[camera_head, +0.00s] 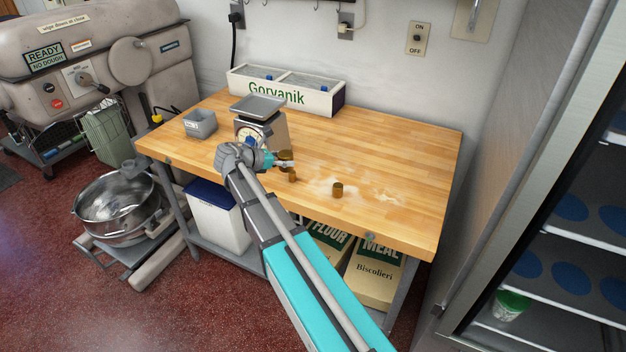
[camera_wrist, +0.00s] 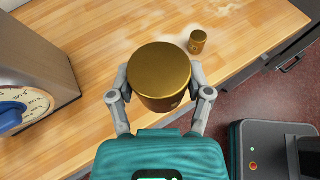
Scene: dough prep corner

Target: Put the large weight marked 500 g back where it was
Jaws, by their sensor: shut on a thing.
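A large brass cylinder weight (camera_wrist: 158,72) fills the middle of the wrist view, its flat top facing the camera. My gripper (camera_wrist: 160,88) is shut on it, with one finger on each side. In the head view my gripper (camera_head: 284,163) is over the table just right of the scale, with the large weight (camera_head: 286,154) in it. I cannot read its marking or tell whether its base touches the wood. A medium brass weight (camera_head: 338,189) stands farther right. One smaller weight (camera_wrist: 197,41) shows in the wrist view.
The dial scale (camera_head: 262,130) with its empty-looking pan (camera_head: 257,105) stands left of my gripper. A grey bin (camera_head: 200,123) is at the table's left, and a white divided box (camera_head: 310,98) at the back. The floured wooden table (camera_head: 410,160) is clear on the right.

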